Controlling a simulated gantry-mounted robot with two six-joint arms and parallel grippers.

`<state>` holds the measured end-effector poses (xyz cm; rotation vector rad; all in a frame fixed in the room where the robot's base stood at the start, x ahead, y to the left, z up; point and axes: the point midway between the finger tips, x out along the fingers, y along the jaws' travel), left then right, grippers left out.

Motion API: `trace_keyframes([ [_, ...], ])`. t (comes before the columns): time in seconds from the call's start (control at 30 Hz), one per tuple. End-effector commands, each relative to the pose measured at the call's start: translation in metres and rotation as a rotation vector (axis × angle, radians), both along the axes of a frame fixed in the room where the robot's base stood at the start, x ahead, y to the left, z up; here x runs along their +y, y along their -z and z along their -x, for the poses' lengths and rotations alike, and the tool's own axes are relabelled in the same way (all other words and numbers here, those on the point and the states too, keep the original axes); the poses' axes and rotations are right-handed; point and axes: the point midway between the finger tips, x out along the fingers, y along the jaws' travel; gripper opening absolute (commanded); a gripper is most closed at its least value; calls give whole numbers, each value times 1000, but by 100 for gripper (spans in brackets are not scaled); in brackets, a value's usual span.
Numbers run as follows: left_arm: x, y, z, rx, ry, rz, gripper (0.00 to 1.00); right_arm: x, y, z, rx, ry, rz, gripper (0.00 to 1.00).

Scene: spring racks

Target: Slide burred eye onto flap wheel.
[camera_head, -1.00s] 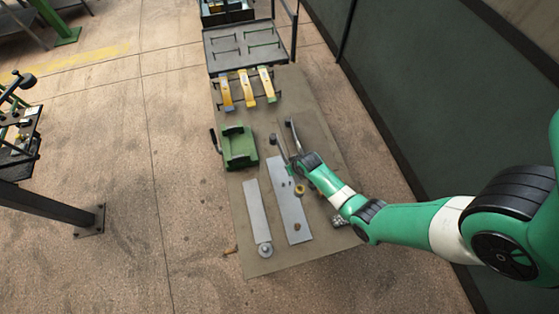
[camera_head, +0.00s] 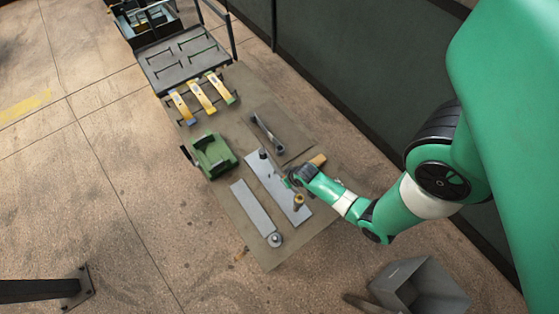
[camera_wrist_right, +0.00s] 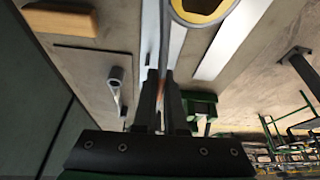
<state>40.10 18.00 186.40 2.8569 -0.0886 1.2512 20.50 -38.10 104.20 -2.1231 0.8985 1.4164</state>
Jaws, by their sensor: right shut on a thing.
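My right gripper (camera_head: 291,181) is shut on a narrow grey bar, shown in the right wrist view between its fingers (camera_wrist_right: 164,85). The bar ends in a large grey eye (camera_wrist_right: 203,8), cut off by the top edge. Yellow shows inside the eye; I cannot tell whether it is a lining or something behind. In the head view the eye (camera_head: 299,199) is over the lower end of a long pale grey plate (camera_head: 279,188). A small brownish thing, perhaps the flap wheel (camera_head: 295,208), shows right beside it. I cannot tell whether they touch. My left gripper is out of view.
A second bar with an eye (camera_head: 266,131) lies on a dark mat, near a tan block (camera_head: 318,160). A green fixture (camera_head: 212,157) and another pale plate (camera_head: 252,207) lie left. Yellow-topped pieces (camera_head: 201,97) sit behind. A grey bin (camera_head: 400,280) stands front right.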

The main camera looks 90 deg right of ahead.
Motion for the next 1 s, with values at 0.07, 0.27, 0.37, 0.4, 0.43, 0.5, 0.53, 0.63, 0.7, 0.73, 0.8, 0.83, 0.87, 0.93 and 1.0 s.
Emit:
trace_keyframes([
  [0.07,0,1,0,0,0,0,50,-1,-1,-1,-4,0,3,0],
  [0.27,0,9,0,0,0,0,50,-1,9,-1,-4,0,3,0],
  [0.37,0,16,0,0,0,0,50,-1,17,-1,-4,0,3,0],
  [0.4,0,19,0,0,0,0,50,-1,21,-1,-3,0,2,0],
  [0.43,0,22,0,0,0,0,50,-1,24,-1,-3,0,2,0],
  [0.5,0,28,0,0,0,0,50,-1,31,-1,-3,-1,3,0],
  [0.53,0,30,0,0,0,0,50,-1,34,-1,-3,-1,2,0],
  [0.63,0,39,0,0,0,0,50,-1,44,-1,-3,-1,2,0],
  [0.7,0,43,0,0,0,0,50,-1,49,-2,-4,-1,3,0],
  [0.73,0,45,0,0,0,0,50,-1,51,-2,-4,-1,3,0],
  [0.8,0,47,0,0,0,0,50,-1,54,-2,-4,-1,3,0],
  [0.83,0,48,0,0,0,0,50,-1,55,-2,-4,-1,3,0],
  [0.87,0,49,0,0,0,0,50,-1,56,-1,-4,-1,3,0],
  [0.93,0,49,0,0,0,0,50,-1,57,-1,-4,-1,3,0],
  [1.0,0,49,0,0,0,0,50,-1,57,-2,-4,-1,3,0],
])
